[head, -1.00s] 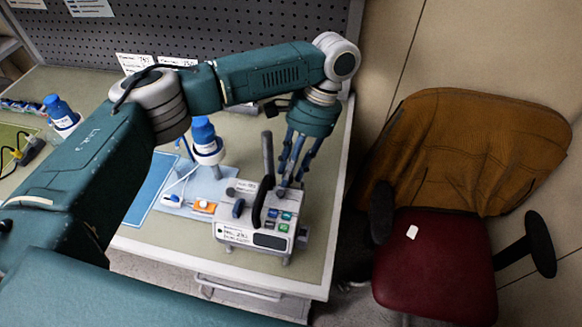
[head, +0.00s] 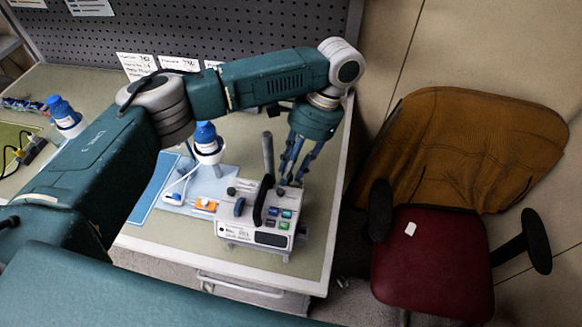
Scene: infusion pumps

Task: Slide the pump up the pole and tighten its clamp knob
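The pump (head: 257,226) is a pale box with a black handle, coloured buttons and a dark display, at the front right of the bench. A grey pole (head: 268,153) rises behind it. A dark knob (head: 302,232) shows on the pump's right side; I cannot tell if it is the clamp knob. My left gripper (head: 290,181) points down at the pump's back right, beside the pole. Its two fingers are apart, with nothing seen between them; whether they touch the pump is unclear. My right gripper is not in view.
A blue-capped bottle (head: 207,141) stands on a light blue tray (head: 180,205) left of the pump. Another bottle (head: 65,117) is further left. A pegboard (head: 200,28) backs the bench. A red chair (head: 435,262) stands right of the bench.

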